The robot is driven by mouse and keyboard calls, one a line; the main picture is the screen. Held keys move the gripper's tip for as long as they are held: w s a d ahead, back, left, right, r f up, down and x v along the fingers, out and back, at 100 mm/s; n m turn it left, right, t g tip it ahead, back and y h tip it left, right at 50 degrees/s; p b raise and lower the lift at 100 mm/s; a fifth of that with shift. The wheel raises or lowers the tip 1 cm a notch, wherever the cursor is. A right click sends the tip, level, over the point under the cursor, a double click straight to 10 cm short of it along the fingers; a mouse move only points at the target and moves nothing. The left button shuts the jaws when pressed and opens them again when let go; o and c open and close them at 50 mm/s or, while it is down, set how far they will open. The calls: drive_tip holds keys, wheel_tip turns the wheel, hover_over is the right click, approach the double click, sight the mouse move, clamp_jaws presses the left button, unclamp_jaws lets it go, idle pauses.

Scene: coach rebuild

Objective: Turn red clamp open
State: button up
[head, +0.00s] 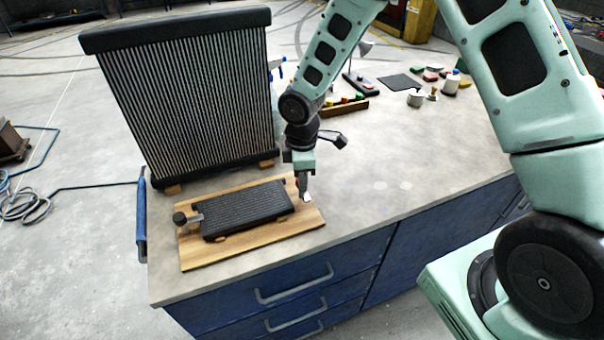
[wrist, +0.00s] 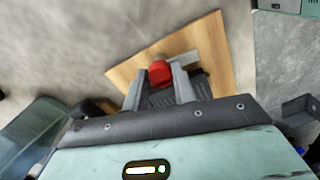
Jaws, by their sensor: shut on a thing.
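The red clamp (wrist: 159,72) shows in the wrist view as a red knob between the two fingers of my gripper (wrist: 160,88). The fingers are shut on it. A grey bar sits beside the knob on the wooden board. In the head view my gripper (head: 304,192) points down at the right end of the wooden board (head: 190,255), where my fingers hide most of the clamp. A black ribbed block (head: 248,210) lies on the board. A clamp with a black knob (head: 180,218) and a grey arm sits at the board's left end.
A large radiator with black end tanks (head: 190,100) stands upright behind the board. A wooden rack with coloured pieces (head: 345,107), a black mat (head: 400,82) and several small parts lie farther back. The bench top (head: 400,160) right of the board is clear.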

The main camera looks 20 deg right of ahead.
drive_tip(key=shift+w+r+n, duration=0.1)
drive_tip(key=shift+n, duration=0.6)
drive_tip(key=o, duration=1)
wheel_tip(320, 180, up, 17)
drive_tip(key=b, duration=0.2)
drive_tip(key=shift+r, duration=0.15)
drive_tip(key=s+a+f+m+b, duration=0.1)
drive_tip(key=s+a+m, duration=0.2)
drive_tip(key=s, duration=1)
drive_tip(key=s+a+f+m+b, duration=0.1)
drive_tip(key=s+a+m, duration=0.3)
drive_tip(key=s, duration=1)
drive_tip(key=shift+m+y, duration=0.3)
drive_tip(key=shift+m, duration=0.4)
